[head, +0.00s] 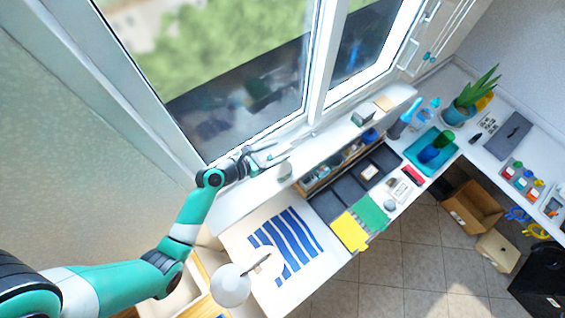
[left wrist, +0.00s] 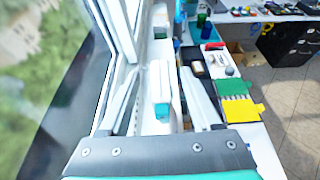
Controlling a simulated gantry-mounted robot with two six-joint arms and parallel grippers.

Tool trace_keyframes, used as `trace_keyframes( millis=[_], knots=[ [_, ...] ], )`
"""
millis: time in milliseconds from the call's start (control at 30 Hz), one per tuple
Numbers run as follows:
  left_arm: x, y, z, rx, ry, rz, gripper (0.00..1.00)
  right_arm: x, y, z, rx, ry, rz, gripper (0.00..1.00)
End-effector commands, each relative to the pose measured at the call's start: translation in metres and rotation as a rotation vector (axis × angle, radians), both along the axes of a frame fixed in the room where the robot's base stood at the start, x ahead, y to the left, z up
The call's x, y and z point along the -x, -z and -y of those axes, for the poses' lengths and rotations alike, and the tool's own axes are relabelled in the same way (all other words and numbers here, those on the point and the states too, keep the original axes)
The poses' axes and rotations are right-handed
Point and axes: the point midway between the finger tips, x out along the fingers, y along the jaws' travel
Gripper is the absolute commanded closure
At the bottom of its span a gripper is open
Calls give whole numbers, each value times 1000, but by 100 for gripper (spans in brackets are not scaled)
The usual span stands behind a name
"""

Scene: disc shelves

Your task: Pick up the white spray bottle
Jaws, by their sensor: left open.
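A white object with a teal part (left wrist: 161,92), which looks like the white spray bottle, stands on the windowsill in the left wrist view. In the head view a small pale object (head: 284,171) on the sill, just beyond my left gripper, seems to be the same thing. My left gripper (head: 270,158) is open and reaches along the sill beside the window. In the left wrist view its two fingers (left wrist: 162,76) lie on either side of the bottle, with gaps visible. I cannot tell how deep the bottle is between them. My right gripper is not in view.
The window frame (head: 316,75) rises close beside the left gripper. A wooden organizer (head: 318,181) stands along the sill. Further along the desk are a teal tray (head: 411,153), a potted plant (head: 455,114) and green and yellow sheets (head: 349,232). A striped blue cloth (head: 290,242) lies nearer.

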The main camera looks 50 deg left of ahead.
Motion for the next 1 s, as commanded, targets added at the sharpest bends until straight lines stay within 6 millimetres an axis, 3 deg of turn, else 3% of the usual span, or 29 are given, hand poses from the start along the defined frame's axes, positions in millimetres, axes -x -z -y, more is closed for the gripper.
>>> trace_keyframes(
  millis=[133, 400, 767, 1000],
  knots=[
    [-21, 9, 3, 0, 2, 0, 35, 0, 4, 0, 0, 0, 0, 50],
    [-25, 9, 3, 0, 0, 0, 37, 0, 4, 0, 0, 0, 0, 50],
    [-24, 10, 3, 0, 0, 0, 100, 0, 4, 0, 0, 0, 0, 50],
    [-24, 9, 3, 0, 0, 0, 100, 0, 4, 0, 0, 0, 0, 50]
  ],
)
